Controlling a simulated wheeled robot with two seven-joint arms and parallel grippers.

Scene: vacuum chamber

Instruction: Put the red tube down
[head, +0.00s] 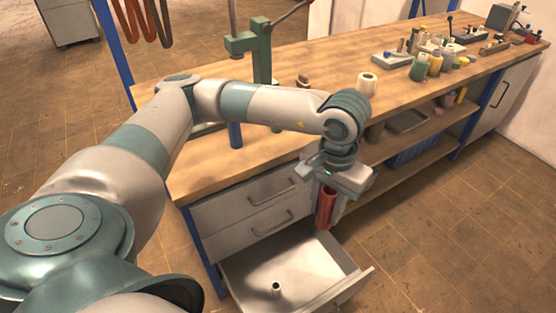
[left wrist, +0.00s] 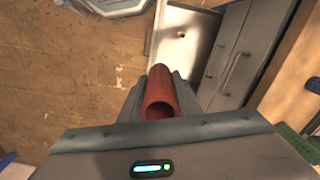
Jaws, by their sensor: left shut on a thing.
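The red tube (head: 325,207) hangs below my left gripper (head: 329,194), upright in the head view. My left gripper is shut on it. In the left wrist view the red tube (left wrist: 161,95) sits between the two grey fingers (left wrist: 158,98), its open end facing the camera. In the head view the tube is above the right back part of an open drawer (head: 300,270), apart from its floor. The drawer also shows in the left wrist view (left wrist: 190,22). My right gripper is in neither view.
A small light cylinder (head: 276,288) stands in the open drawer. Two shut drawers (head: 245,207) are above it. The wooden worktop (head: 230,165) carries a green press (head: 258,48), a cream roll (head: 367,84) and several bottles and tools towards the far right. Shelves are under the worktop on the right.

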